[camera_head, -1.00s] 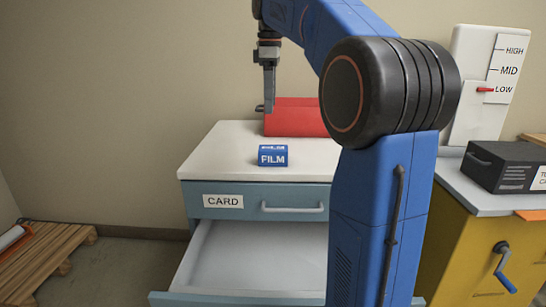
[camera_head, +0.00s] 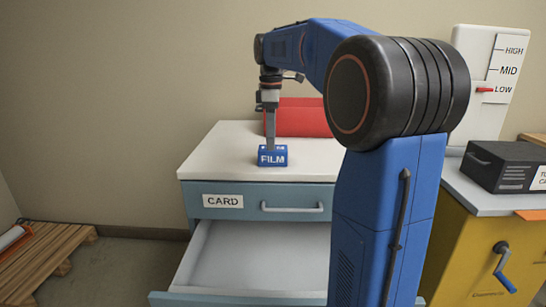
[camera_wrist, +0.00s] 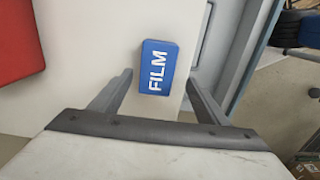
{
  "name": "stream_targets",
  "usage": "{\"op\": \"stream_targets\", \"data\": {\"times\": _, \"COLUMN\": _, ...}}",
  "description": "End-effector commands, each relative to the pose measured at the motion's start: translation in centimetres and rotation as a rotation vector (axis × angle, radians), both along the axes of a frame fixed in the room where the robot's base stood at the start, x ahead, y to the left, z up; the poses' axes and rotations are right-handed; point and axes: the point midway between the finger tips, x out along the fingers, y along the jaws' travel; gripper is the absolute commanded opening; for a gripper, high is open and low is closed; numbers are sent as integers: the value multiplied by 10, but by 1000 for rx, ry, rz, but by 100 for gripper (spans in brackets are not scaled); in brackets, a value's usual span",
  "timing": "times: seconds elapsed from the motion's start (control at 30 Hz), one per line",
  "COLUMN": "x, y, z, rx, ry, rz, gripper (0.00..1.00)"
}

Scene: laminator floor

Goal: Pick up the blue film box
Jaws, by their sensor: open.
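The blue film box (camera_head: 273,158) lies on the white top of the cabinet (camera_head: 215,158), its white FILM lettering facing me. My gripper (camera_head: 271,149) points straight down, its tips right at the box's top in the head view. In the wrist view the film box (camera_wrist: 156,66) shows between the two open fingers of my gripper (camera_wrist: 159,78), with a gap on each side. I cannot tell whether the fingertips have come down beside the box or are still just above it.
A red object (camera_head: 305,118) stands behind the box. Below the top is a closed drawer labelled CARD (camera_head: 223,201), and under it an empty drawer (camera_head: 255,262) stands open. At the right are a black box (camera_head: 497,164) and a yellow cabinet (camera_head: 455,250). A pallet (camera_head: 45,255) lies at left.

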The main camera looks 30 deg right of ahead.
Motion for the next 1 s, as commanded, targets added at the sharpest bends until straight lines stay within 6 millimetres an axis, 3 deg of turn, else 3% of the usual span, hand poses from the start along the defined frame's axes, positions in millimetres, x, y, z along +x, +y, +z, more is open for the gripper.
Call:
{"op": "stream_targets", "data": {"times": 0.47, "x": 2, "y": -8, "z": -49, "rx": 1, "ry": 1, "rz": 0, "gripper": 69}}
{"op": "stream_targets", "data": {"times": 0.77, "x": 2, "y": -8, "z": -54, "rx": 0, "ry": 0, "rz": 0, "gripper": 69}}
{"op": "stream_targets", "data": {"times": 0.83, "x": 2, "y": -8, "z": -54, "rx": 0, "ry": 0, "rz": 0, "gripper": 59}}
{"op": "stream_targets", "data": {"times": 1.0, "x": 2, "y": -8, "z": -54, "rx": 0, "ry": 0, "rz": 0, "gripper": 19}}
